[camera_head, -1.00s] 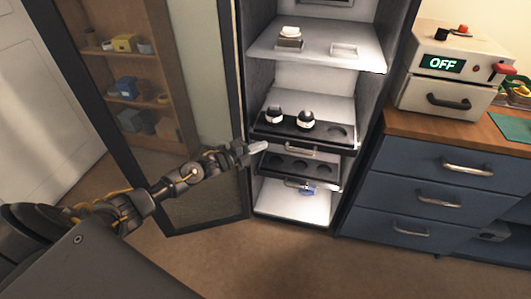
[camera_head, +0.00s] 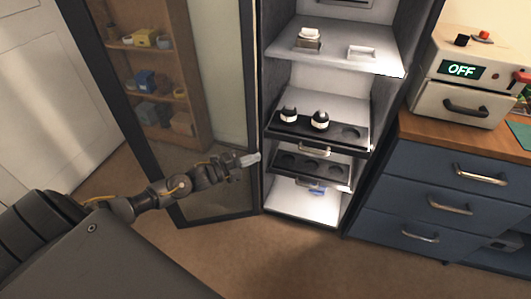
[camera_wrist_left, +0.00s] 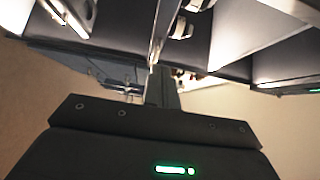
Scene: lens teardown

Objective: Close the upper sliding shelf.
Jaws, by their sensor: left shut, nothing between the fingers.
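The upper sliding shelf (camera_head: 338,144) is a black tray with round recesses inside the open cabinet in the head view. Two black-and-white lens parts (camera_head: 319,119) stand in it, and its right recess is empty. It has a silver handle (camera_head: 314,149) on its front. A lower sliding shelf (camera_head: 329,170) with empty recesses sits just below it. My left gripper (camera_head: 250,159) is shut and empty, left of both shelves near the door edge, apart from the handle. In the left wrist view the gripper (camera_wrist_left: 162,88) points toward the cabinet. My right gripper is not in view.
The open glass cabinet door (camera_head: 215,150) stands left of my gripper, close to my arm. A white fixed shelf (camera_head: 345,58) is above. Blue drawers (camera_head: 440,190) with a machine (camera_head: 468,75) reading OFF stand at right. Floor in front is clear.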

